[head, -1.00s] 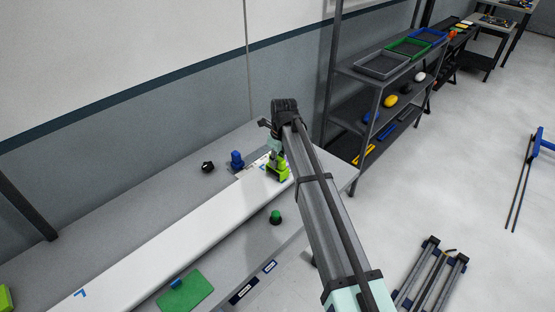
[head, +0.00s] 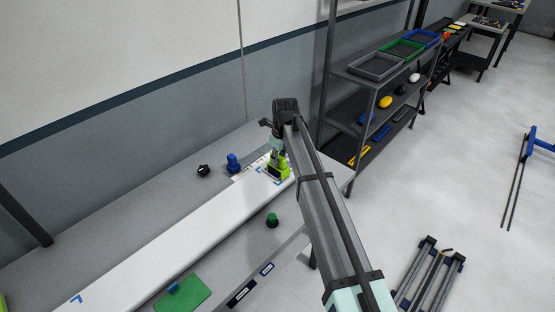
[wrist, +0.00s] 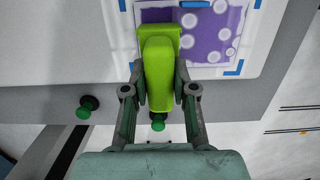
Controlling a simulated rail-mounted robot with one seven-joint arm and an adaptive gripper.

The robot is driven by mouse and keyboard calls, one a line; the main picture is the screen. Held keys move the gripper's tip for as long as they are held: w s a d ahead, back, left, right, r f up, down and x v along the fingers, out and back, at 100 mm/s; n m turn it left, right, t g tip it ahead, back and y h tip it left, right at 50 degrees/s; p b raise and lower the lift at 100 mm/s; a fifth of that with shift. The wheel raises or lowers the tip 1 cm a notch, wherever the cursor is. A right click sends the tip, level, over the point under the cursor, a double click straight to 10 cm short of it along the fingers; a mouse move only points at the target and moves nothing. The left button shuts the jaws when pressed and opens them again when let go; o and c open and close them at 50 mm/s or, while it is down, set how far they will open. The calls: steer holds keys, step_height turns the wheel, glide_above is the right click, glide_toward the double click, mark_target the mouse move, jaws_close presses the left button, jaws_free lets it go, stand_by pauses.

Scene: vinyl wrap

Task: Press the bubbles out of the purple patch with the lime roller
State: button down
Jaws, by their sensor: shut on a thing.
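My gripper (wrist: 160,97) is shut on the lime roller (wrist: 158,60), with one finger on each side of its handle in the wrist view. The roller's wide head lies over the purple patch (wrist: 205,38), which has several pale round bubbles. From these views I cannot tell whether the head touches the patch. The roller covers the patch's left-middle part, and bubbles show to its right. Blue corner marks frame the patch on the white panel (wrist: 85,35). In the head view the lime roller (head: 276,172) is at the panel's far end, and my arm hides much of the patch.
A blue object (head: 233,163) and a black knob (head: 204,171) stand behind the panel. A green knob (head: 272,220) stands in front. A green pad (head: 184,296) with a blue piece lies near the bench front. A shelf (head: 345,110) stands to the right.

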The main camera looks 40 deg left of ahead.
steer(key=shift+w+d, duration=0.15)
steer(key=shift+w, duration=0.7)
steer(key=shift+w, duration=0.1)
steer(key=shift+w+d, duration=0.1)
steer(key=shift+w, duration=0.9)
steer(key=shift+w, duration=0.1)
steer(key=shift+w+d, duration=0.1)
steer(key=shift+w, duration=0.9)
steer(key=shift+w+d, duration=0.1)
steer(key=shift+w, duration=1)
steer(key=shift+w+d+p, duration=0.1)
steer(key=shift+w+p, duration=0.2)
steer(key=shift+w, duration=0.8)
